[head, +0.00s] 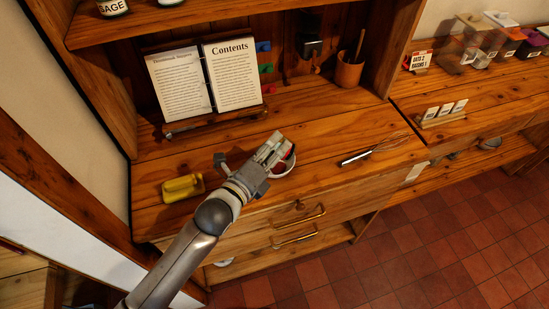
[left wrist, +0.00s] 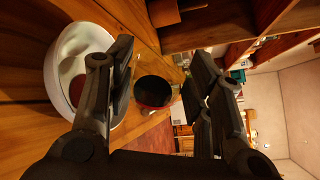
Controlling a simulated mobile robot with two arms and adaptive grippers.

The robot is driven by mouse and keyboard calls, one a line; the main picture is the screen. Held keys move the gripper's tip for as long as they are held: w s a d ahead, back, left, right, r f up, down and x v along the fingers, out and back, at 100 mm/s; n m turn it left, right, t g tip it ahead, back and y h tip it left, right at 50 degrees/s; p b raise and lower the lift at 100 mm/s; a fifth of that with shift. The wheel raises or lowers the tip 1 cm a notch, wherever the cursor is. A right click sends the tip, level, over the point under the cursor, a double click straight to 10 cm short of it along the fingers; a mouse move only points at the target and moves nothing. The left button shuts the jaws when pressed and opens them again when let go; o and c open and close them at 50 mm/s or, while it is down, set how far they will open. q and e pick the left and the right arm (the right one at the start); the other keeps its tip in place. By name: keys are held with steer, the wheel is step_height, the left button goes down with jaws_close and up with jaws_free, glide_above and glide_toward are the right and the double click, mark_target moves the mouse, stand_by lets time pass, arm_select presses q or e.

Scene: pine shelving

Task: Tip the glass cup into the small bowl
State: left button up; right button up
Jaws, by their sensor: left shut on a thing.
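My left gripper (head: 271,150) is over the counter, shut on the glass cup. In the left wrist view the gripper (left wrist: 162,78) has the cup (left wrist: 152,92) between its fingers, showing as a dark round shape with a reddish edge. The cup appears tilted, though its exact angle is unclear. The small white bowl (head: 284,172) is partly hidden under the gripper in the head view. It also shows in the left wrist view (left wrist: 57,68), beside the cup, with a reddish-brown patch inside it. My right gripper is not in view.
A yellow object (head: 182,187) lies left on the counter and a whisk (head: 372,151) lies right. An open cookbook (head: 205,78) stands behind, near a wooden utensil pot (head: 349,71). Shelf sides bound the counter; bare wood lies between bowl and whisk.

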arm_select(q)
steer(key=shift+w, duration=0.1)
steer(key=shift+s+a+n+b, duration=0.1)
steer(key=shift+s+n+b, duration=0.1)
steer(key=shift+n+b, duration=0.15)
steer(key=shift+w+b, duration=0.25)
steer(key=shift+b, duration=0.05)
steer(key=shift+s+a+r+n+b, duration=0.1)
steer(key=shift+s+n+b, duration=0.1)
steer(key=shift+n+b, duration=0.2)
steer(key=shift+w+h, duration=0.2)
steer(key=shift+h, duration=0.1)
steer(key=shift+s+n+b, duration=0.2)
steer(key=shift+n+b, duration=0.05)
steer(key=shift+b, duration=0.25)
steer(key=shift+w+t, duration=0.15)
steer(key=shift+t, duration=0.15)
steer(key=shift+n+b, duration=0.3)
steer(key=shift+b, duration=0.25)
steer(key=shift+n+b, duration=0.3)
steer(key=shift+b, duration=0.15)
